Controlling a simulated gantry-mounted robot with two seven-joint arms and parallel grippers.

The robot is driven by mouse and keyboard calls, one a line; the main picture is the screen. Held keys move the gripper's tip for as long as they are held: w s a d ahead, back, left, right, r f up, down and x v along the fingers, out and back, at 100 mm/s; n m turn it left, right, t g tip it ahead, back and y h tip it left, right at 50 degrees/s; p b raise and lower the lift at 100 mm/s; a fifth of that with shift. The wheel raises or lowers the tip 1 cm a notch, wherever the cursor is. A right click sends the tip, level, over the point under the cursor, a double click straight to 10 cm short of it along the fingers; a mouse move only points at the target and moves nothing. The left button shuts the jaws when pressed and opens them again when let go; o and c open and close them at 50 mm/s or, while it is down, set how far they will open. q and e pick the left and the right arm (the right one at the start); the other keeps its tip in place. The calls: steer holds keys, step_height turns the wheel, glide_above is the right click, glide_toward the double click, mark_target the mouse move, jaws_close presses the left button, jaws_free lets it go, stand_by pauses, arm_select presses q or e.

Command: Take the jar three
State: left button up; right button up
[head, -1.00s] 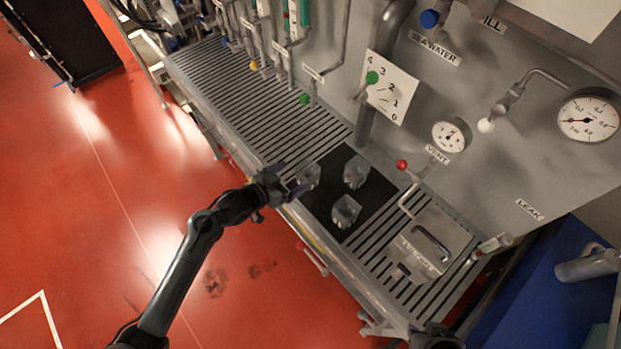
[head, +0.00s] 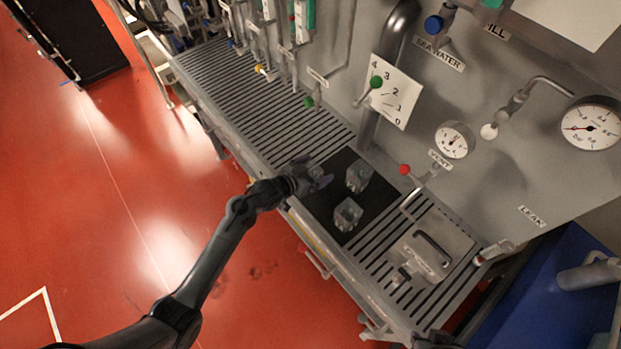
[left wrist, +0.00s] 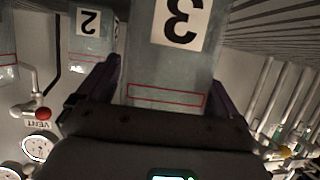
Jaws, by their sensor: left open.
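Jar three (left wrist: 168,65), a clear, greyish jar with a white label reading 3 and a red-outlined strip, is between the fingers of my left gripper (head: 318,178) in the left wrist view. The label appears upside down there. The dark fingers stand on either side of the jar, open around it, with no clear grip. In the head view the gripper mostly hides this jar, at the left corner of a black mat (head: 322,218). A dark part at the bottom edge of the head view may be my right gripper; its jaws cannot be made out.
Two similar jars (head: 357,175) (head: 347,213) stand on the mat; one labelled 2 (left wrist: 90,45) shows in the left wrist view. A metal box with a handle (head: 432,252) is to the right. Behind are pipes, a red-knobbed valve (head: 405,169) and gauges (head: 455,140).

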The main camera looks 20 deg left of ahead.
arm_select(q)
steer(key=shift+c, duration=0.2)
steer(key=c, duration=1)
steer(key=shift+r, duration=0.1)
